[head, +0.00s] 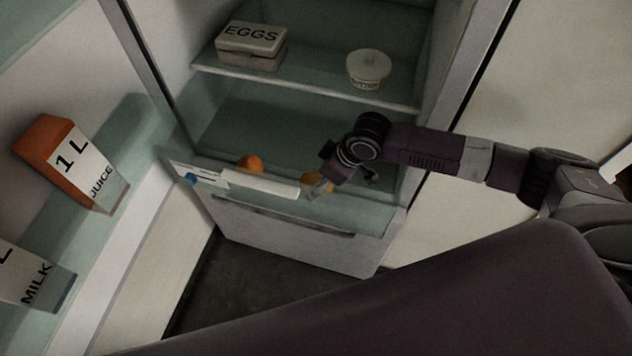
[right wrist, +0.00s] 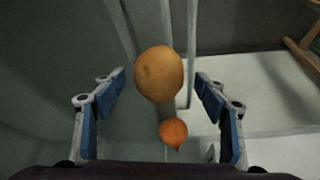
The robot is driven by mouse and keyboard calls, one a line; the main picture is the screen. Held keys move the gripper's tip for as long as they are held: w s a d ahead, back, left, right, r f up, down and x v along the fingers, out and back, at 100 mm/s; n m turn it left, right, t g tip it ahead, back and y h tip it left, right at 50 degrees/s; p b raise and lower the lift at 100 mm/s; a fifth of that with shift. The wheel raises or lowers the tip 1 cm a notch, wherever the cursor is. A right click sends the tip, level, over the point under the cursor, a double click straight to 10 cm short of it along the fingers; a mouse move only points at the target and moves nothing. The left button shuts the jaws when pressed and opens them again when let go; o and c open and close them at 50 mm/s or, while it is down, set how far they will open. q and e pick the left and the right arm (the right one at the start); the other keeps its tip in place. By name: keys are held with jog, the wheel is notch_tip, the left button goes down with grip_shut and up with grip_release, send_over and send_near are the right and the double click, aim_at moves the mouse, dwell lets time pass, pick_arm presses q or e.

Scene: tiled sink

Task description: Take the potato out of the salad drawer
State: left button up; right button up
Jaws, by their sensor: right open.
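The potato (head: 316,179) is a yellow-brown oval in the salad drawer (head: 262,184) at the bottom of the open fridge. In the head view it is partly hidden by my right gripper (head: 328,186). In the right wrist view the potato (right wrist: 158,72) lies ahead, between the lines of my two open blue-padded fingers. There is a visible gap on both sides, so the fingers do not grip it. My left gripper is not in view.
A small orange thing (head: 250,163), also in the right wrist view (right wrist: 173,132), lies in the drawer near the potato. A shelf (head: 310,84) above holds an egg box (head: 251,46) and a butter tub (head: 368,69). Juice (head: 80,165) and milk (head: 38,278) cartons stand in the door at left.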

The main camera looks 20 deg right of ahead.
jog(key=c, duration=1.3)
jog(key=shift+c, duration=0.3)
jog(key=shift+r, duration=0.15)
